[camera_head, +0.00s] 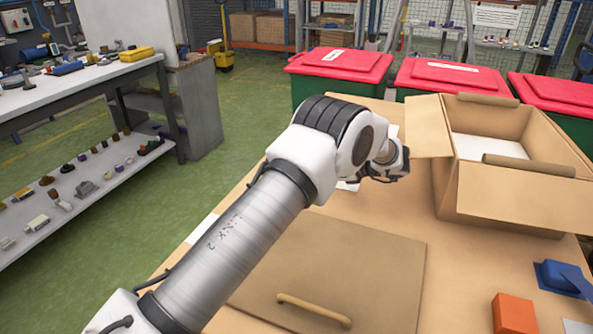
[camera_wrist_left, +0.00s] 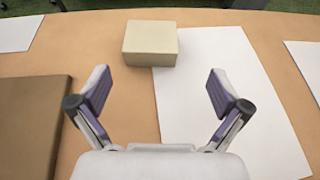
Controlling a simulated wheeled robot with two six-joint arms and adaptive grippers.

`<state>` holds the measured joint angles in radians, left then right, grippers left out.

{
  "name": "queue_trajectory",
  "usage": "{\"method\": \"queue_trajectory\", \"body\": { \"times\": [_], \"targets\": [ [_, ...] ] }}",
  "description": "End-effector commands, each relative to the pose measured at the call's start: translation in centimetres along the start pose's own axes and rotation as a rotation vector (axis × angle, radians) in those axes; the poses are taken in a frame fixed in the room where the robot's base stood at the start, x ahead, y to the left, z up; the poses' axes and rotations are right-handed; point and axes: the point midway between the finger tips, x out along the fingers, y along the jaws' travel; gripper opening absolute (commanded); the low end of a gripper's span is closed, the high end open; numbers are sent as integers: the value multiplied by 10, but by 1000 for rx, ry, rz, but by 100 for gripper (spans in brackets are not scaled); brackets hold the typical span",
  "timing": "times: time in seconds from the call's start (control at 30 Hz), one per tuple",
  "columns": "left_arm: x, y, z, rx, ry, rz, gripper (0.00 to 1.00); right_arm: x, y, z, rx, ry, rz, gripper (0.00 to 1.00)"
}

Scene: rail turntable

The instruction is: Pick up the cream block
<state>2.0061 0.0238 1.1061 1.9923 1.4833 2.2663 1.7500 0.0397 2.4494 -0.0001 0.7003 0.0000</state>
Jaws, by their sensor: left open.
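The cream block (camera_wrist_left: 150,43) shows in the left wrist view, at the top, left of centre. It lies on the tan table, its right part over the left edge of a white sheet (camera_wrist_left: 225,100). My left gripper (camera_wrist_left: 158,90) is open and empty, its two purple-padded fingers spread apart. The block is beyond the fingertips, not between them, and apart from both. In the head view my left arm reaches across the table and hides the block; its fingers cannot be made out there. My right gripper is in neither view.
An open cardboard box (camera_head: 515,195) stands right of my left wrist. A flat brown panel (camera_head: 365,265) with a handle lies nearer. An orange block (camera_head: 513,313) and a blue object (camera_head: 562,277) sit front right. Red-lidded bins (camera_head: 340,62) stand behind the table.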

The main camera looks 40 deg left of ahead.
Motion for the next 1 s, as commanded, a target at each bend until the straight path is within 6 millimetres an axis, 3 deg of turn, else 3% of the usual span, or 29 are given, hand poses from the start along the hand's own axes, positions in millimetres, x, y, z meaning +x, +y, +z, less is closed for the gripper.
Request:
{"method": "queue_trajectory", "body": {
  "times": [0.43, 0.67, 0.7, 0.87, 1.0],
  "targets": [
    [67, 6, 4, 2, 1, 4, 100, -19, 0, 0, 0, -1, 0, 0],
    [73, 6, 2, 2, 0, 1, 100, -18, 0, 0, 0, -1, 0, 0],
    [73, 6, 2, 2, 0, 1, 93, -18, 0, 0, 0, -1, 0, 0],
    [73, 6, 2, 2, 0, 1, 36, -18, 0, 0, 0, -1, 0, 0],
    [73, 6, 2, 2, 0, 1, 36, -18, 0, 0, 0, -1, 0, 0]
  ]
}}
